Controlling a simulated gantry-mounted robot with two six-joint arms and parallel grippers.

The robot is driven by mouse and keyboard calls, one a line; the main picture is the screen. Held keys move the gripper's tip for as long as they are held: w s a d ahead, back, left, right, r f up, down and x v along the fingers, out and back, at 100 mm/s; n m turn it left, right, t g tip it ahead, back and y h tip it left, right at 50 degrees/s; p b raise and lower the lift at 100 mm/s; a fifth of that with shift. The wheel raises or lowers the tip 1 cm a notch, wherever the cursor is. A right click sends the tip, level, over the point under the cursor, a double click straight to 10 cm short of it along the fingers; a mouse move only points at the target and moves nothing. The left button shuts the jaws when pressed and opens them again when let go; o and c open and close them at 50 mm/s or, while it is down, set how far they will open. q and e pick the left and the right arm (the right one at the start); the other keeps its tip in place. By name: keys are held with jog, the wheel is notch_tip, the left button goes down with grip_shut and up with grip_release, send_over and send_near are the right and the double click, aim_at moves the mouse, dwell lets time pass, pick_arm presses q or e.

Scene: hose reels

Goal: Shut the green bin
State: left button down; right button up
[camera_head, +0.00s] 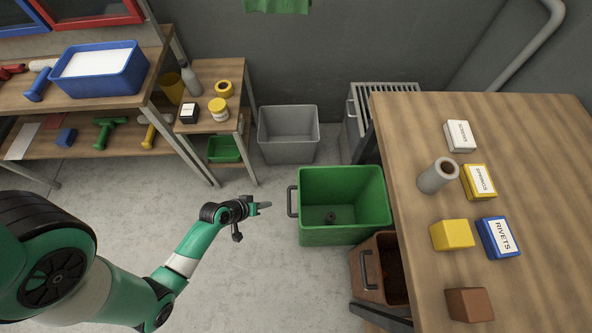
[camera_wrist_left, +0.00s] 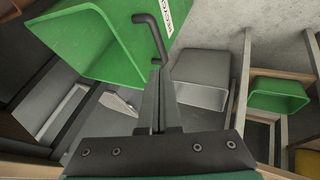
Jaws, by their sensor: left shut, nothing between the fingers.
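The green bin (camera_head: 375,205) stands out to the left of the right-hand wooden table, its open top showing a small dark object (camera_head: 330,217) inside. Its dark handle (camera_head: 292,201) is on its left side, facing my left gripper. My left gripper (camera_head: 264,206) is shut and empty, a short gap left of the handle. In the left wrist view the green bin (camera_wrist_left: 85,45) fills the upper left, with a white label partly visible. The handle (camera_wrist_left: 153,35) there lies just beyond my fingertips (camera_wrist_left: 158,75); whether they touch cannot be told. My right gripper is out of view.
A brown bin (camera_head: 368,280) with a handle sits nearer, beside the green one. A grey bin (camera_head: 288,135) stands behind. The right table (camera_head: 410,130) holds boxes and a grey cylinder. Shelves with tools (camera_head: 100,110) stand at left. The floor between is clear.

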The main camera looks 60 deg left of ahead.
pick_arm(q)
jog(key=b, duration=0.7)
send_over(290, 200)
jog(key=d, duration=0.2)
jog(key=f, duration=0.7)
jog(key=shift+s+a+f, duration=0.15)
jog(key=shift+s+f, duration=0.15)
jog(key=shift+f, duration=0.1)
jog(key=shift+w+d+r, duration=0.1)
jog(key=shift+w+d, duration=0.1)
jog(key=shift+w, duration=0.15)
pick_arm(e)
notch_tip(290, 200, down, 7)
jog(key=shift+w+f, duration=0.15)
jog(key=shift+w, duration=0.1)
